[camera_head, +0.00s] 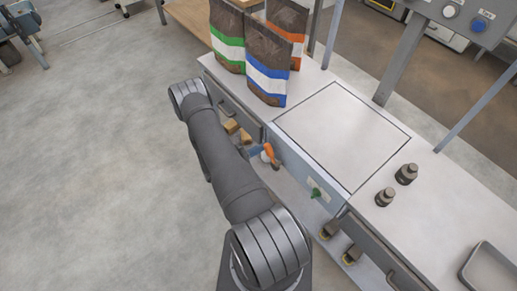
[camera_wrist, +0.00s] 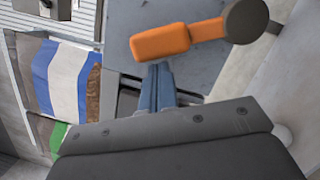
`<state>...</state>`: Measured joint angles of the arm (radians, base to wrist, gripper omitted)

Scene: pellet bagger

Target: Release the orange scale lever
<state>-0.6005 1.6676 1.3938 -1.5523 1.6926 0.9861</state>
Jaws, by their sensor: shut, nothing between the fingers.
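The orange scale lever (camera_head: 268,152) is on the front face of the bench, below the scale plate (camera_head: 345,130). In the head view my gripper (camera_head: 256,150) is beside the lever's left side, partly hidden by my arm.
Bags with green (camera_head: 228,42), blue (camera_head: 267,75) and orange (camera_head: 288,30) bands stand behind the scale plate. A green knob (camera_head: 315,193) is on the front face, right of the lever. Two dark weights (camera_head: 406,174) (camera_head: 385,197) and a tray (camera_head: 490,268) are on the bench at right.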

